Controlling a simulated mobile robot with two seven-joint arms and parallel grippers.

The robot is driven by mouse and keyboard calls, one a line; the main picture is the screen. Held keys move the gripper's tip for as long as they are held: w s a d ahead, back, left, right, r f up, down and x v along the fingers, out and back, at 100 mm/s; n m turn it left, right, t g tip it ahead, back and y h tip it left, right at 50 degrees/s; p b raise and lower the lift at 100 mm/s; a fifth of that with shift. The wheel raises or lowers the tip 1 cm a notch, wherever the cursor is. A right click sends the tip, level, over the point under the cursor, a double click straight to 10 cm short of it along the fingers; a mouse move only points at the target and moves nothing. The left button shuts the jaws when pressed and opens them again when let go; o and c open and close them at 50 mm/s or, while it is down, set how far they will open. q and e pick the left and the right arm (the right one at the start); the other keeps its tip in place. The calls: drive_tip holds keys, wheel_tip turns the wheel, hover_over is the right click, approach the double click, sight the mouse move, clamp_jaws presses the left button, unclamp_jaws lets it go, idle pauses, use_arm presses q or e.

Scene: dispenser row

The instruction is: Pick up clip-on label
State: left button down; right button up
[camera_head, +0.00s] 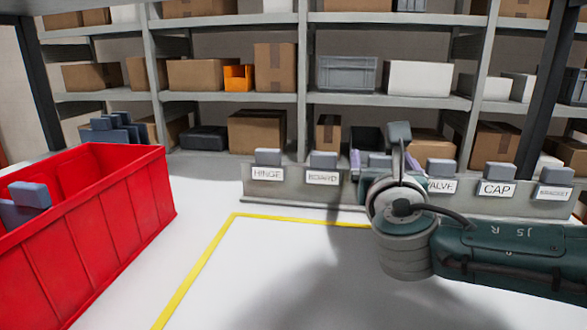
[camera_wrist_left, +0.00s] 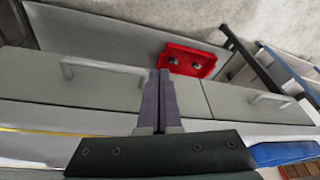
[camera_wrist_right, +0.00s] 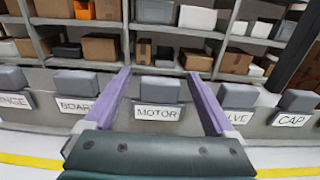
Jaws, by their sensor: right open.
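Clip-on labels, each a white card with a grey block at its top, sit along a low grey rail (camera_head: 300,190). They read HINGE (camera_head: 268,174), BOARD (camera_head: 322,178), VALVE (camera_head: 441,186), CAP (camera_head: 496,189) and one small, blurred word at the right end. The MOTOR label (camera_wrist_right: 158,112) is centred in the right wrist view; in the head view my arm mostly hides it. My right gripper (camera_wrist_right: 157,76) is open, its purple fingers to either side of the MOTOR label in view; contact cannot be told. My left gripper (camera_wrist_left: 158,76) is shut and empty, away from the rail.
A red bin (camera_head: 120,215) with several grey-blue blocks stands at the left. Shelves (camera_head: 225,97) with boxes rise behind the rail. A yellow line (camera_head: 200,264) borders clear white surface in front. Grey drawers with handles (camera_wrist_left: 100,68) show in the left wrist view.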

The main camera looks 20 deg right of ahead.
drive_tip(key=shift+c, duration=0.2)
drive_tip(key=c, duration=1.4)
